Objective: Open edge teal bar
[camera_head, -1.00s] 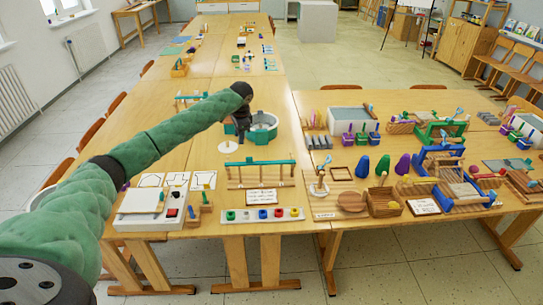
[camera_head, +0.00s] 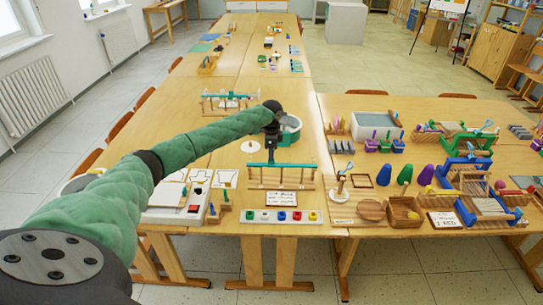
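A teal bar (camera_head: 282,165) runs along the top of a low wooden rack (camera_head: 282,177) near the front edge of the table. A second teal bar (camera_head: 231,96) tops a similar rack farther back on the left. My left gripper (camera_head: 269,147) hangs pointing down just behind the front teal bar, left of its middle, in front of a teal-rimmed round basin (camera_head: 290,136). Whether it touches the bar, and whether its fingers are open, is too small to tell. It partly hides the basin. My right gripper is not in view.
A white strip with coloured knobs (camera_head: 282,217) and a small sign (camera_head: 281,199) lie in front of the rack. A white box (camera_head: 165,207) stands to the left. Wooden boxes and coloured cones (camera_head: 384,170) crowd the right.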

